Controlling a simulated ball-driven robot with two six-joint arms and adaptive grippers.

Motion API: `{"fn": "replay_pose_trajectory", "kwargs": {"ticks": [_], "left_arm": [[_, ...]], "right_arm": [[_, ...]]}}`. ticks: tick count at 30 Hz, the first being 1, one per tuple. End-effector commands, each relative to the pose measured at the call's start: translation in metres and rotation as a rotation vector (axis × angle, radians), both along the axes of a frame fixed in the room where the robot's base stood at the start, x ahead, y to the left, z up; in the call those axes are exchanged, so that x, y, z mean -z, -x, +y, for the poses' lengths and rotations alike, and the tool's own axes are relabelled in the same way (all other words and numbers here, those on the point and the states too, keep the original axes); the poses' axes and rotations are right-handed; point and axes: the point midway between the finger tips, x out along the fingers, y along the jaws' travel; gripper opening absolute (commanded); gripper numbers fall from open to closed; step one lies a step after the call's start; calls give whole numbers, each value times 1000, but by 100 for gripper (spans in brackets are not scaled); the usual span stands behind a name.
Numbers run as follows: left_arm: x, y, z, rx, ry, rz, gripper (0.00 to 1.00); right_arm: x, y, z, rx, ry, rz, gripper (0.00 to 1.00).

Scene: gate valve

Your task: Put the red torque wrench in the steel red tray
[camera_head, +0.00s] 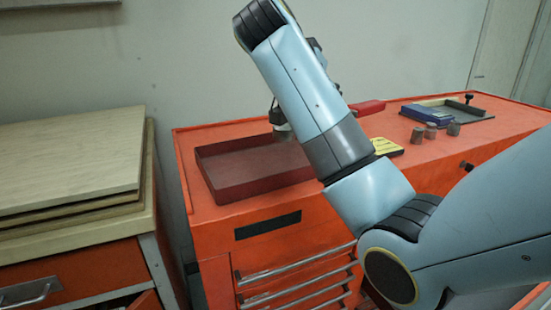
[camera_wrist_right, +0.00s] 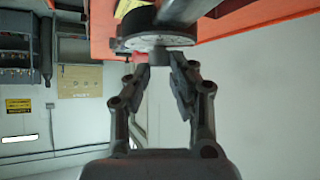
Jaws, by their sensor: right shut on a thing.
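The steel red tray (camera_head: 262,184) lies on the left part of the orange cabinet top in the head view, and its visible inside is empty. My right gripper (camera_wrist_right: 160,67) is shut on the red torque wrench, whose round grey head (camera_wrist_right: 155,40) and shaft show at its fingertips in the wrist view. In the head view the wrench's red handle (camera_head: 367,107) sticks out to the right from behind my right arm. My forearm hides the gripper and most of the wrench, above the tray's back right side. My left gripper is out of view.
Right of the tray are a yellow item (camera_head: 386,147), several small metal cylinders (camera_head: 431,131), and a grey tray (camera_head: 468,108) with a blue box (camera_head: 427,113). A wooden-topped bench (camera_head: 70,170) stands at the left. The wall is close behind the cabinet.

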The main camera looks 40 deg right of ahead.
Motion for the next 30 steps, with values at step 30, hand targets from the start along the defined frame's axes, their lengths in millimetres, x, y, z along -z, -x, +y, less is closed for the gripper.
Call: {"fn": "replay_pose_trajectory", "kwargs": {"ticks": [30], "left_arm": [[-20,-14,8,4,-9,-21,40]], "right_arm": [[101,-77,79,-3,3,1,0]]}}
